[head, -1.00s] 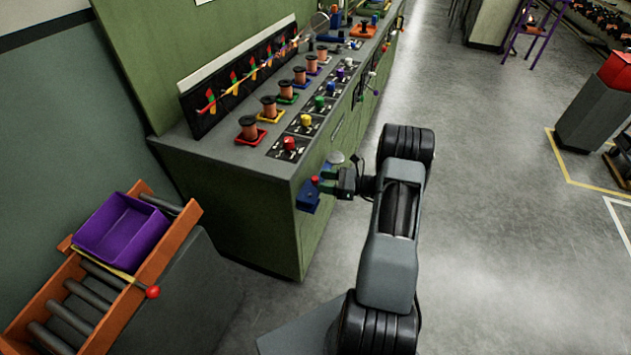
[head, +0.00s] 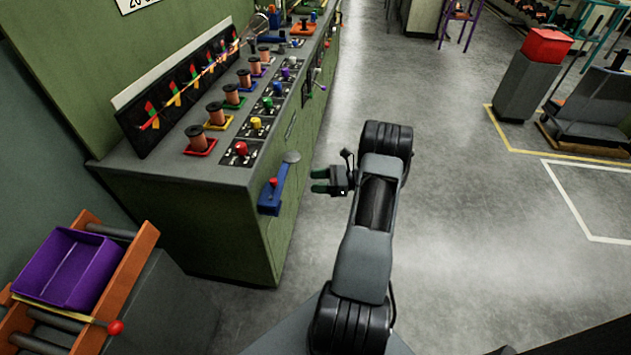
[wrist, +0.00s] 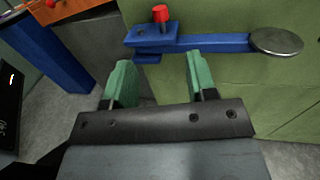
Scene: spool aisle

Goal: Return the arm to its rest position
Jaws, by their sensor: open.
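My gripper (head: 322,181) is at the end of my dark arm, to the right of the green cabinet's end. Its two green fingers stand apart with nothing between them; they also show in the wrist view (wrist: 158,80). A blue lever (head: 280,188) with a red knob and a round grey end pad is mounted on the cabinet's end. In the wrist view the blue lever (wrist: 213,43) lies beyond the fingertips. A gap of floor shows between my gripper and the lever in the head view.
The green cabinet (head: 190,220) carries several copper spools and coloured knobs. An orange roller rack (head: 130,275) with a purple bin (head: 68,268) stands at the lower left. Open floor (head: 460,240) lies to the right. A grey bin with a red top (head: 546,46) stands farther back.

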